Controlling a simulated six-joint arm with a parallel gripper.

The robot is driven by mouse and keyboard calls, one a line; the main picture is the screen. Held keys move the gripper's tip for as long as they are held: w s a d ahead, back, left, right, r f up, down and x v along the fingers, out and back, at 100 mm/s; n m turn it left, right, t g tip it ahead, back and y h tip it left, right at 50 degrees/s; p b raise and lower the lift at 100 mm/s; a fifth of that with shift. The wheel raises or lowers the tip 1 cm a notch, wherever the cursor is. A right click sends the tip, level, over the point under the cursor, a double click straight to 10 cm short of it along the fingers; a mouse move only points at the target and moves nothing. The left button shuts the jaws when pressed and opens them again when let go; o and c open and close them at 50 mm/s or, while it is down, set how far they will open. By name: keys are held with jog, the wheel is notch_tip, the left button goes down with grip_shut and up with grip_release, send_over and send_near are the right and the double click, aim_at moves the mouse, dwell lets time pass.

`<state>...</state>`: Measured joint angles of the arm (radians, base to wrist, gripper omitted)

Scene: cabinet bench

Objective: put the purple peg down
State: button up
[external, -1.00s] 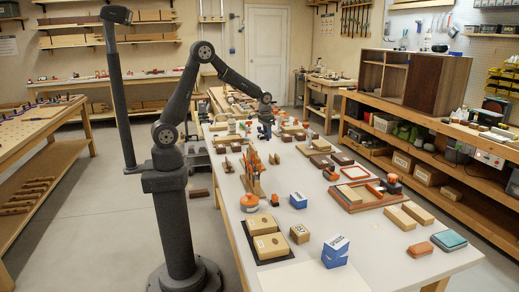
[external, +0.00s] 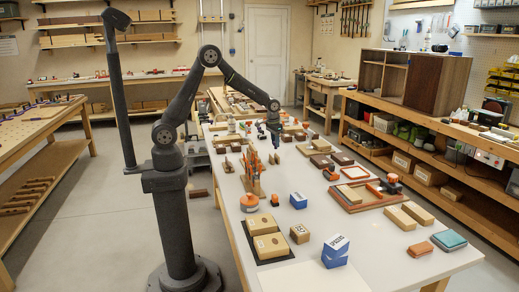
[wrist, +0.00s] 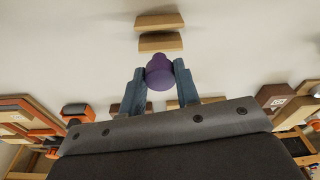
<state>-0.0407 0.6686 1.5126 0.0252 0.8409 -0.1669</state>
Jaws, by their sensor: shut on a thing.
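The purple peg (wrist: 160,72) is between the two blue-grey fingers of my gripper (wrist: 160,82) in the wrist view. My gripper is shut on it. In the external view my gripper (external: 274,140) hangs low over the far middle of the long white table (external: 330,225). The peg is too small to make out there, and I cannot tell whether its lower end touches the table. Two light wooden blocks (wrist: 160,41) lie just beyond the peg in the wrist view, apart from it.
An orange sander-like tool (wrist: 78,112) and wooden frames (wrist: 25,113) lie to the left in the wrist view. A brown box (wrist: 277,97) is at the right. In the external view a rack of upright tools (external: 252,172) stands nearer. Bare tabletop surrounds the two blocks.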

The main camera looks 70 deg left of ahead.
jog(key=w+a+f, duration=0.1)
jog(key=a, duration=0.1)
jog(key=a+f, duration=0.1)
jog(key=a, duration=0.1)
jog(key=w+a+f, duration=0.1)
jog(key=a+f, duration=0.1)
jog(key=shift+w+a, duration=0.1)
jog(key=shift+w, duration=0.2)
jog(key=shift+f, duration=2.05)
jog(key=shift+f, duration=0.1)
jog(key=o, duration=0.9)
jog(key=shift+o, duration=0.2)
notch_tip(320, 180, up, 11)
jog(key=s, duration=0.1)
jog(key=shift+s, duration=0.15)
jog(key=shift+o, duration=0.6)
jog(key=shift+r, duration=0.6)
